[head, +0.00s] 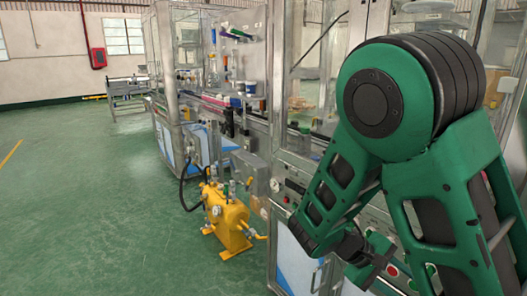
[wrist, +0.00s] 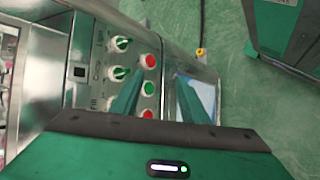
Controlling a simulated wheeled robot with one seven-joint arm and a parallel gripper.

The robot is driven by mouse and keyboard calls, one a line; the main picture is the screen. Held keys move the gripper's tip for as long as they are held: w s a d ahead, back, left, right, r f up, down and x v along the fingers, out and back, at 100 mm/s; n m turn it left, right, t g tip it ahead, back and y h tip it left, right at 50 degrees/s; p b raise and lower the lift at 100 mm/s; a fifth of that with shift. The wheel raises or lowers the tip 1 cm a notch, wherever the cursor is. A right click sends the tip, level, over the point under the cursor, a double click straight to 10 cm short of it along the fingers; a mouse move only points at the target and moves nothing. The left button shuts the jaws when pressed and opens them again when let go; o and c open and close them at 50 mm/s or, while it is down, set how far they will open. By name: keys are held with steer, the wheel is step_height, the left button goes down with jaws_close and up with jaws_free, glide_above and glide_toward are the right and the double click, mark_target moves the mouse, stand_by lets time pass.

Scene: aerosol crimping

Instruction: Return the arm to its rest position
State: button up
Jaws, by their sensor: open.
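My green arm fills the right side of the head view, bent at a large round joint, with its forearm reaching down in front of the machine. My gripper (head: 368,258) hangs at its end, close to the control panel; its fingers are small and dark there. In the wrist view my gripper (wrist: 165,98) shows two green fingers spread apart with nothing between them. Beyond the fingers is the control panel (wrist: 97,75) with green selector knobs and red and green push buttons. I cannot tell how far the fingertips are from the panel.
A long glass-and-metal machine line (head: 215,95) runs along the right. A yellow pump unit (head: 228,218) with black hoses stands on the floor beside it. A metal table (head: 127,90) is at the back. The green floor (head: 80,190) on the left is clear.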

steer(key=s+d+r+m+y, duration=0.3)
steer(key=s+r+m+y, duration=0.2)
steer(key=s, duration=0.4)
steer(key=s+d+r+m+t+y, duration=0.1)
steer(key=s+d+r+m+y, duration=0.2)
steer(key=s, duration=0.7)
step_height(320, 180, up, 2)
steer(key=shift+d+r+m+y, duration=0.1)
steer(key=shift+d+m+y, duration=0.1)
steer(key=shift+m+y, duration=0.9)
steer(key=shift+w, duration=0.1)
steer(key=shift+w+f, duration=0.25)
steer(key=shift+w, duration=0.35)
steer(key=shift+c, duration=0.3)
